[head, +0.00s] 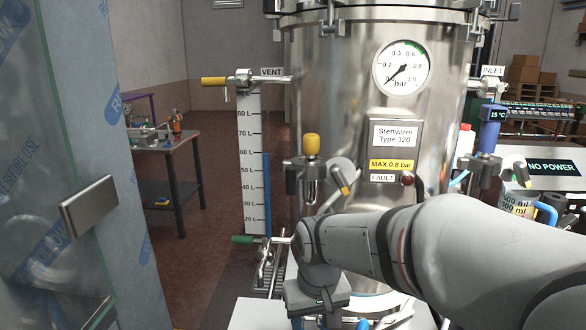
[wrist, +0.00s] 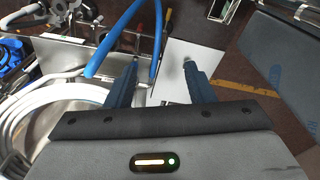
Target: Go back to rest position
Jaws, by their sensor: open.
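My gripper (wrist: 161,62) shows in the wrist view with its two dark blue fingers apart and nothing between their tips. A blue hose (wrist: 118,32) passes close to the left finger; I cannot tell whether they touch. A white panel (wrist: 185,58) lies behind the fingertips. In the head view my grey arm reaches in from the lower right, in front of the steel tank (head: 335,120). Its wrist is low before the tank, and the fingers there are mostly hidden.
The tank carries a pressure gauge (head: 401,67), a yellow-capped valve (head: 311,146), a yellow vent handle (head: 214,81) and a green handle (head: 243,239). A film-covered panel (head: 75,150) stands close on the left. A workbench (head: 165,140) stands behind. Floor between them is open.

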